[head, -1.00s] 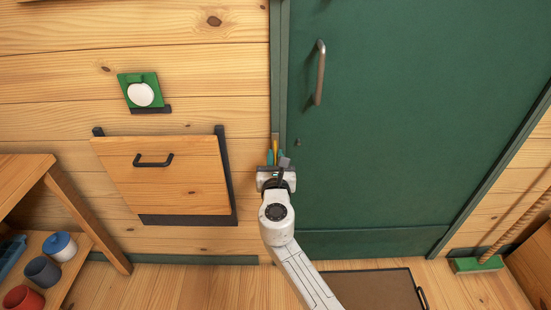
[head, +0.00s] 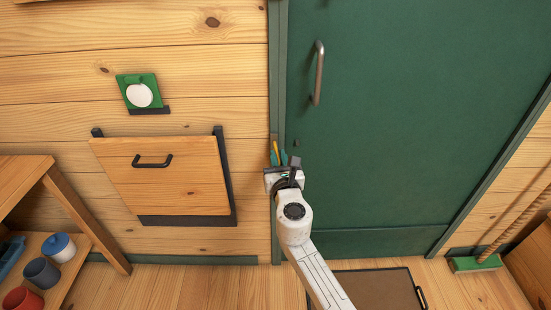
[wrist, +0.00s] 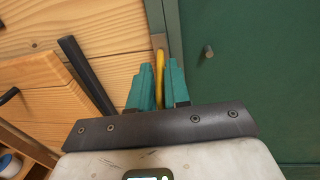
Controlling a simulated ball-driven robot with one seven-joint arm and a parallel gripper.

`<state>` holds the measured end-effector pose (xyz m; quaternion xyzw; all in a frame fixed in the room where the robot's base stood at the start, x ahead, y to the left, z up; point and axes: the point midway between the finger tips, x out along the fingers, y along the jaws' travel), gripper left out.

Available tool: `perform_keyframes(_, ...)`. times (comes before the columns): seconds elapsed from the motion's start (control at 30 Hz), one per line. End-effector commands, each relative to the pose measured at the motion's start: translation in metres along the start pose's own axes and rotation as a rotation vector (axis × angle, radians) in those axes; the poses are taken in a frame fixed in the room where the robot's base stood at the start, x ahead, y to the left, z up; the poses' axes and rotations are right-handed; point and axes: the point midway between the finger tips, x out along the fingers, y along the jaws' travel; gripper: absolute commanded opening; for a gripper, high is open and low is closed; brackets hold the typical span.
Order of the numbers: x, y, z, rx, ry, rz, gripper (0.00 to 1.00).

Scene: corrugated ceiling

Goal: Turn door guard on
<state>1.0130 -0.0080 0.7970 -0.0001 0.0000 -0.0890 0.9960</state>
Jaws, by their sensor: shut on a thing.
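The door guard shows as a narrow yellow bar (wrist: 160,71) with a grey-brown plate at its top, on the green door frame left of the green door (head: 400,120). Its yellow tip also shows in the head view (head: 274,147). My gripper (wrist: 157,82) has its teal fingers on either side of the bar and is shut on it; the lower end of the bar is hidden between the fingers. In the head view my gripper (head: 279,158) is at the door's left edge. A small knob (wrist: 208,51) stands out from the door, right of the bar and apart from it.
A metal door handle (head: 318,73) is higher on the door. Left on the wall are a tilted wooden flap (head: 165,185) with a black handle and a green plate with a white dial (head: 140,94). A brown mat or tray (head: 375,290) lies on the floor.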

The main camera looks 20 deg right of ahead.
Motion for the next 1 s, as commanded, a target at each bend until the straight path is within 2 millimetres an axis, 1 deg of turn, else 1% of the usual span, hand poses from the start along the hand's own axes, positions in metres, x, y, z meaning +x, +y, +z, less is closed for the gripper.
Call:
perform_keyframes(0.13,0.000,-0.007,0.000,0.000,0.000,0.060,0.00)
perform_keyframes(0.6,0.002,-0.017,0.000,-0.003,-0.001,0.185,0.00)
perform_keyframes(0.7,0.002,-0.017,0.000,0.000,0.000,0.209,0.00)
perform_keyframes(1.0,0.004,-0.025,-0.001,0.000,0.000,0.292,0.00)
